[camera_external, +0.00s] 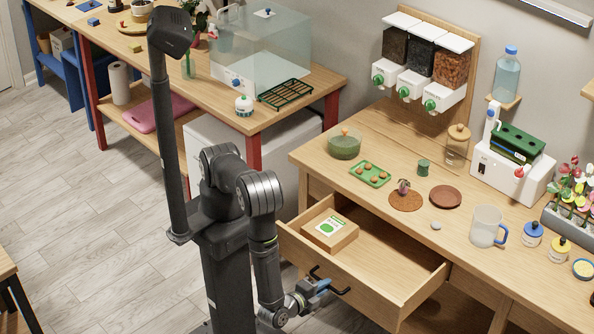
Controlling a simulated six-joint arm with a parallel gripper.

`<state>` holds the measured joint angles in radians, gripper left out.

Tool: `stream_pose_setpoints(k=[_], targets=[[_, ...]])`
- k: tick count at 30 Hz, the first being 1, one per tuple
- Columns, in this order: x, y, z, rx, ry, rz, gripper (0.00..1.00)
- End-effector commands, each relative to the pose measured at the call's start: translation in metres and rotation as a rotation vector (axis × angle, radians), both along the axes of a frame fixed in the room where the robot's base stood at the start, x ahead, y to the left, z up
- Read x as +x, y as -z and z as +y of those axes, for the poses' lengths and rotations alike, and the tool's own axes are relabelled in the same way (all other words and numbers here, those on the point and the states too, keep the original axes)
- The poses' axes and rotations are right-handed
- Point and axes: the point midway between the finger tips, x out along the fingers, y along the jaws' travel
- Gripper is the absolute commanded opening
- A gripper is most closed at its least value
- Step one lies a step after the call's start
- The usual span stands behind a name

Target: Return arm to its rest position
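My arm stands beside the desk, in the lower middle of the view, folded down. My gripper (327,286) is low, in front of the open drawer (392,286). It is at or very near the drawer's black handle (341,291). I cannot tell whether it touches the handle, and its fingers are too small to show whether they are open or shut. The rest of the drawer floor is bare.
The desk (376,147) carries a green bowl (344,143), a green tray (370,174) of small round things, a clear mug (485,226) and a white machine (510,170). A workbench (211,101) with a clear case stands at the back left. The floor at left is free.

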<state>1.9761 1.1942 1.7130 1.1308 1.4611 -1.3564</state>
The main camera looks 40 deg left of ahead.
Motion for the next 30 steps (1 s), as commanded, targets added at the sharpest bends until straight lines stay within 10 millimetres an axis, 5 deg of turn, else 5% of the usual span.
stream_pose_setpoints(k=[7,20,30], targets=[[0.020,0.004,0.000,0.000,0.000,0.001,0.16],[0.020,0.004,0.000,0.000,0.001,0.000,0.16],[-0.027,-0.006,-0.001,-0.003,0.005,0.000,0.16]])
